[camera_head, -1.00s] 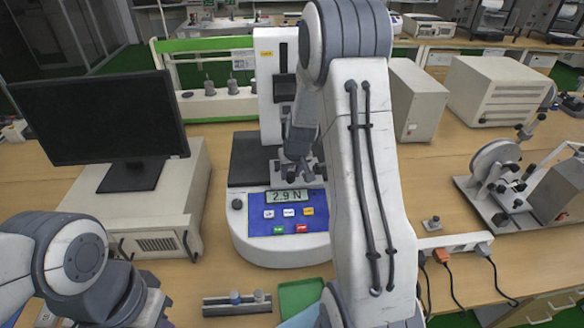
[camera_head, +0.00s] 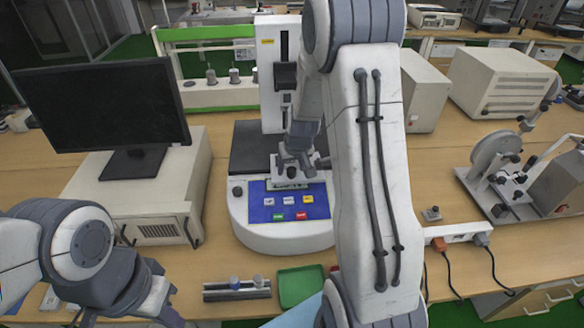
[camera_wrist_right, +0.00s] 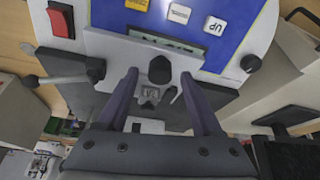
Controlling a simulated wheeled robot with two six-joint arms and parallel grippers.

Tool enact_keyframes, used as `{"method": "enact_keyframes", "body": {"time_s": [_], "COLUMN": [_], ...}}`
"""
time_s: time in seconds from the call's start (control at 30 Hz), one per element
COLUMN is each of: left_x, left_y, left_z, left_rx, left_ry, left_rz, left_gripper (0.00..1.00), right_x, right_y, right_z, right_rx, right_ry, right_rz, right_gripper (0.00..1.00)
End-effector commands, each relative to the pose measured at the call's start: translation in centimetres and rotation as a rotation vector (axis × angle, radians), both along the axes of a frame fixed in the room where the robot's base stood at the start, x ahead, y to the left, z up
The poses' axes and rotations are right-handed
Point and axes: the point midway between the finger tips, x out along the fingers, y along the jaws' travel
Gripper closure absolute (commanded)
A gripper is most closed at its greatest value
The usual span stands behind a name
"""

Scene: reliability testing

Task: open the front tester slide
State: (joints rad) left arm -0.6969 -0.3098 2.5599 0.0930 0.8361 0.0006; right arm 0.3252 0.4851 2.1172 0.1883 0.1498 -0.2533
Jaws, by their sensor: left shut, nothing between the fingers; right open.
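The tester (camera_head: 275,240) is a white machine with a blue button panel (camera_head: 268,213), a small display and a tall white column (camera_head: 268,110) with a dark carriage (camera_head: 286,75). My right gripper (camera_head: 296,166) is open in front of the column, over the display, and hides part of it. In the right wrist view its two fingers (camera_wrist_right: 160,85) stand on either side of a dark knob (camera_wrist_right: 159,69) by the display; I cannot tell whether they touch it. My left gripper (camera_head: 168,316) is at the bottom left, shut, empty and partly cut off by the frame.
A monitor (camera_head: 103,106) on a white box (camera_head: 180,190) stands left of the tester. A green tray (camera_head: 300,287) and a small rack (camera_head: 236,291) lie at the table's front. A metal wheel device (camera_head: 492,155) is at the right. My right arm hides the area right of the tester.

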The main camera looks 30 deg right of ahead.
Motion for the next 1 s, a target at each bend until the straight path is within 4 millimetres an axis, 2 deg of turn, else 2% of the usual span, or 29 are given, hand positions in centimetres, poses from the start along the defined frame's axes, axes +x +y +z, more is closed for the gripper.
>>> {"method": "enact_keyframes", "body": {"time_s": [0.4,0.53,0.7,1.0], "left_x": [0.0,0.0,0.0,0.0], "left_y": [0.0,0.0,0.0,0.0], "left_z": [-0.7,-0.9,-1.0,-0.9], "left_rx": [0.000,0.000,0.000,0.000], "left_ry": [0.000,0.000,0.000,0.000], "left_rz": [0.000,0.000,-0.001,-0.001], "left_gripper": [1.00,1.00,1.00,1.00], "right_x": [-2.7,-3.4,-3.8,-3.8], "right_y": [0.6,0.8,0.9,0.9], "right_z": [6.8,8.4,9.2,9.3], "right_rx": [-0.002,-0.001,-0.001,-0.001], "right_ry": [-0.005,-0.004,0.000,0.000], "right_rz": [0.000,-0.002,-0.001,-0.001], "right_gripper": [0.33,0.33,0.33,0.33]}}
